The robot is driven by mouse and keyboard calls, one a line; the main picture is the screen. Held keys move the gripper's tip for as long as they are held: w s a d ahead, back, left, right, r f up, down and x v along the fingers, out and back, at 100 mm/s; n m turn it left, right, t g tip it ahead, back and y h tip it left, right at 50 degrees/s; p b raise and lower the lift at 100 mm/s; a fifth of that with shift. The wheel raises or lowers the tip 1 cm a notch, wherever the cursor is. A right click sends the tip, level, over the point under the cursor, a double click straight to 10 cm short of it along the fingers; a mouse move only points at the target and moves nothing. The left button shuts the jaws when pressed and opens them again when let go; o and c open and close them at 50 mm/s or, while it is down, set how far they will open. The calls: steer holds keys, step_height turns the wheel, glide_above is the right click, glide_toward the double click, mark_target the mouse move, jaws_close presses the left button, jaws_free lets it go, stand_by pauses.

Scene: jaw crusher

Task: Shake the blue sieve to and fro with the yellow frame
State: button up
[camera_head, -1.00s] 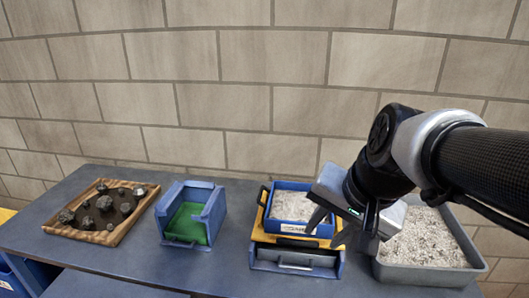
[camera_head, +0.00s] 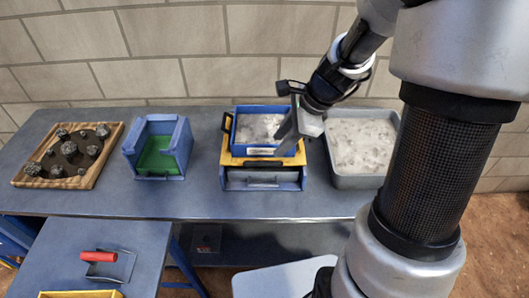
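The blue sieve (camera_head: 234,130) holds pale grey gravel. It sits level within the yellow frame (camera_head: 238,160), which rests on a blue housing with a grey drawer in front. A black handle of the frame shows at the left and a dark grip at the front. My gripper (camera_head: 285,143) points down at the sieve's front right corner, and its finger covers part of the right wall. I cannot tell whether it touches the sieve or frame, or how far apart the fingers are.
A grey tub (camera_head: 360,181) of pale gravel stands close at the right. A blue bin with a green floor (camera_head: 158,160) and a wooden tray (camera_head: 104,160) of dark rocks stand left. A lower table (camera_head: 95,235) in front holds a red-handled scoop (camera_head: 108,265).

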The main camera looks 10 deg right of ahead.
mark_target(264, 162)
steer(key=b+x, duration=0.1)
steer(key=x, duration=0.9)
jaws_close()
